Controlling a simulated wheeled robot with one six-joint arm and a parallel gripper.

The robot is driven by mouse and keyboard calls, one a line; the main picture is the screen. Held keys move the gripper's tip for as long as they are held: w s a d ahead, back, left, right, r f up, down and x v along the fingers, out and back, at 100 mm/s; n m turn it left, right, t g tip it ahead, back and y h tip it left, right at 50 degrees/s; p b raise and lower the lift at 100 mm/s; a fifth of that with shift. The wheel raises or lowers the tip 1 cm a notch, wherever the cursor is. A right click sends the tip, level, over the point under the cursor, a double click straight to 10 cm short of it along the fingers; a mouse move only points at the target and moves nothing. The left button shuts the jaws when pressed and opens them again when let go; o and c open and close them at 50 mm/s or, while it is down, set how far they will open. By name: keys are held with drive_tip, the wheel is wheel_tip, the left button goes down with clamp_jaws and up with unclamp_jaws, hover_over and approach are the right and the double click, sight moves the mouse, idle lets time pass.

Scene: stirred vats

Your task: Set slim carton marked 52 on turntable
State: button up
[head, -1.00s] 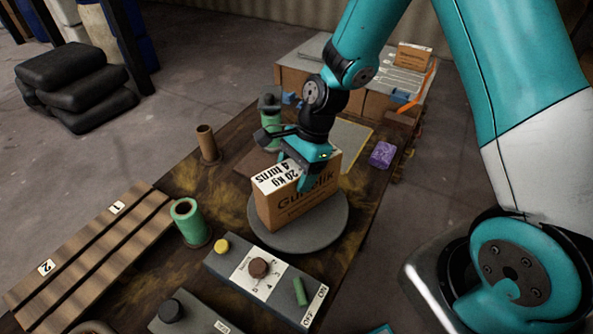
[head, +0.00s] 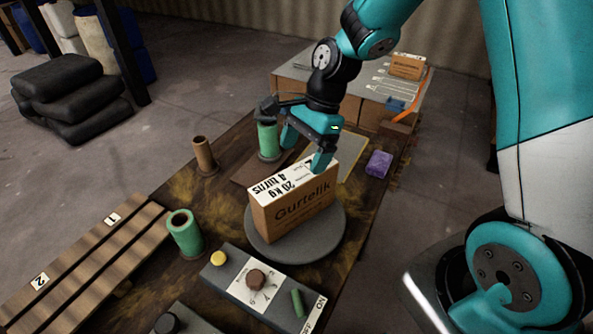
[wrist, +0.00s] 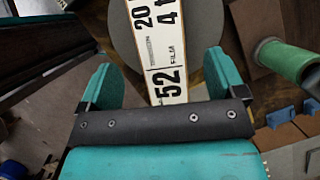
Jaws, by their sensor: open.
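The slim carton (head: 296,207) is brown with "Gurtelik" on its side and a white label strip on top. It stands upright on the round grey turntable (head: 330,243). In the wrist view the carton's label (wrist: 166,60) reads 52, 20 and 4, and it lies between and beyond my fingers. The turntable (wrist: 125,40) shows behind it. My gripper (head: 305,155) is open just above the carton's far top end. In the wrist view my gripper (wrist: 155,85) has its fingers spread apart on either side of the label, with gaps.
A control box (head: 262,290) with a dial and buttons stands in front of the turntable. Green rolls stand at the left (head: 185,232) and behind (head: 268,140). A purple block (head: 379,163) lies right. A slatted rack (head: 85,260) numbered 1 and 2 lies left.

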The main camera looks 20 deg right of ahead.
drive_tip(key=v, duration=0.3)
drive_tip(key=shift+d+r, duration=0.1)
drive_tip(key=shift+r, duration=0.25)
drive_tip(key=s+a+r+n, duration=0.4)
drive_tip(key=s+r+n, duration=0.1)
drive_tip(key=s+n, duration=0.4)
drive_tip(key=s+a+r+n+t, duration=0.1)
drive_tip(key=s+a+r+n, duration=0.3)
drive_tip(key=s+n, duration=0.6)
drive_tip(key=r+n, duration=0.2)
drive_tip(key=n, duration=0.1)
drive_tip(key=shift+n, duration=0.3)
